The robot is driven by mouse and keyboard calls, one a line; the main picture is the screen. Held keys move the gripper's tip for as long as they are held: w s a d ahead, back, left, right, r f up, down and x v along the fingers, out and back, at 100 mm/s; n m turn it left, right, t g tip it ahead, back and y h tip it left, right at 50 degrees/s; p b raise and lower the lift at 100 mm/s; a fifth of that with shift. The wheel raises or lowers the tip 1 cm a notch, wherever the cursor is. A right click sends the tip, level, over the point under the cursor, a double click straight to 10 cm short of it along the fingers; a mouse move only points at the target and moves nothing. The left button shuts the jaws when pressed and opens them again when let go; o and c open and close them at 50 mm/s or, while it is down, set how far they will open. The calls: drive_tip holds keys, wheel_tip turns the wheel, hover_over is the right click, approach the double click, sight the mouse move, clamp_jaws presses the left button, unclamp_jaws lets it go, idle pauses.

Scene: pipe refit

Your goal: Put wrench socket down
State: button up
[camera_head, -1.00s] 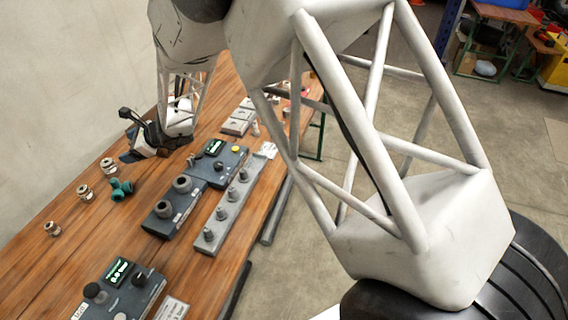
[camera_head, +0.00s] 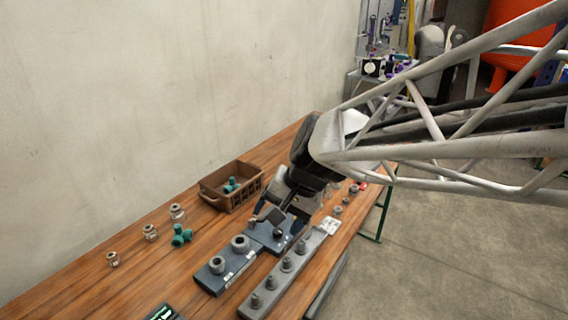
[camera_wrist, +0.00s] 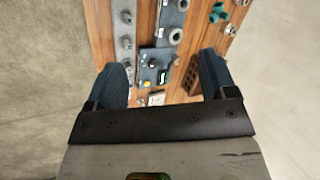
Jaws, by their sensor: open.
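A grey rail (camera_head: 313,246) lies along the front edge of the wooden bench, with several grey wrench sockets (camera_head: 286,264) standing upright in a row on it. The rail also shows at the upper left of the wrist view (camera_wrist: 124,55). My gripper (camera_head: 280,218) is above the dark control box (camera_head: 262,236) and points down toward it, beside the rail's far end. In the wrist view my gripper's fingers (camera_wrist: 163,67) are wide apart with nothing between them. The arm's end hides part of the box in the head view.
A dark block with two grey round fittings (camera_head: 217,265) adjoins the box. A brown crate (camera_head: 215,196) holds teal pieces. A teal fitting (camera_head: 181,235) and several metal fittings (camera_head: 150,232) stand on the left of the bench. Small parts lie beyond my gripper. The bench's left part has free room.

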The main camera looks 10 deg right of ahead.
drive_tip(key=s+d+r+n+h, duration=0.1)
drive_tip(key=s+d+n+h, duration=0.3)
drive_tip(key=s+d, duration=0.6)
drive_tip(key=s+h, duration=0.1)
drive_tip(key=s, duration=0.2)
drive_tip(key=shift+d+n+t, duration=0.15)
drive_tip(key=shift+n+t, duration=0.15)
drive_tip(key=shift+t, duration=0.1)
idle(0.4)
